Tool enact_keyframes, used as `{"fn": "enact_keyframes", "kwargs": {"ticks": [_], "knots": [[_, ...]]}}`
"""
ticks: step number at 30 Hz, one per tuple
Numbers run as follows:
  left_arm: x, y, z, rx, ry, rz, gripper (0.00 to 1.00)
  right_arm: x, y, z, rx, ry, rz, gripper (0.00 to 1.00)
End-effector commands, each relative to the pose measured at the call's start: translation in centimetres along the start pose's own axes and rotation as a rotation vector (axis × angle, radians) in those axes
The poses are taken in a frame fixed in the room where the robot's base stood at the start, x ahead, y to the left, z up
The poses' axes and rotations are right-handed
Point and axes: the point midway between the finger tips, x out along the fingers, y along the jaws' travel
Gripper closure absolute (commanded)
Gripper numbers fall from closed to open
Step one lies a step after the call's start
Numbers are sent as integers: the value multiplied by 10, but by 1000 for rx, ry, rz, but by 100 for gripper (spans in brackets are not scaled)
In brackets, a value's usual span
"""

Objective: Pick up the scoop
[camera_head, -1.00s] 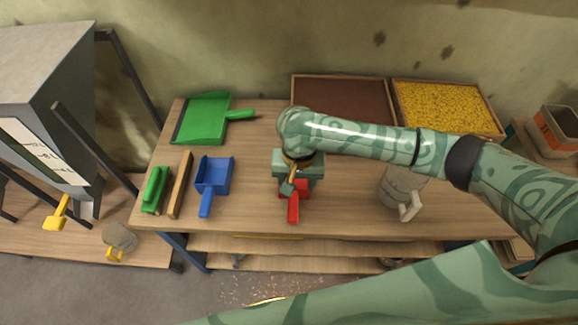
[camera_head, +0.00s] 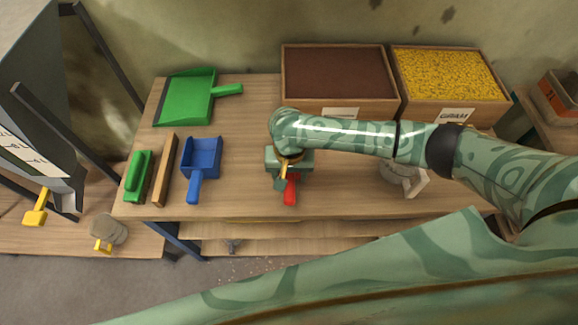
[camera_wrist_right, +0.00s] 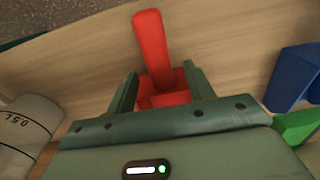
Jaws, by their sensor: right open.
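A red scoop (camera_head: 290,190) lies on the wooden table, its handle pointing to the front edge. My right gripper (camera_head: 282,182) is over it and hides most of its body in the head view. In the right wrist view the red scoop (camera_wrist_right: 152,45) shows its handle, with its body between the two fingers of my open right gripper (camera_wrist_right: 160,78). I cannot tell whether the fingers touch it. A blue scoop (camera_head: 201,158) lies to the left on the table. My left gripper is not in view.
A green dustpan (camera_head: 185,98), a green brush (camera_head: 137,176) and a wooden bar (camera_head: 165,170) lie on the left. Boxes of brown (camera_head: 335,72) and yellow (camera_head: 447,75) material stand behind. A grey measuring jug (camera_head: 400,178) is right of the gripper.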

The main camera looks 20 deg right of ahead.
Motion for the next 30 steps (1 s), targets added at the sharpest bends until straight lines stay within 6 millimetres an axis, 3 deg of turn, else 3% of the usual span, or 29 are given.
{"fn": "enact_keyframes", "kwargs": {"ticks": [3,6,13,14,19,30], "knots": [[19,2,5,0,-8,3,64,28,0,-1,-1,-3,2,47],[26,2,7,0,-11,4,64,41,0,-1,0,-2,3,47],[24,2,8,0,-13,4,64,40,0,-1,-1,1,1,47],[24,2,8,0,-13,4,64,40,0,-1,-1,1,1,53],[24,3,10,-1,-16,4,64,40,0,-1,-1,1,1,100],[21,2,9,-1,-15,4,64,34,0,-1,-1,1,1,100]]}}
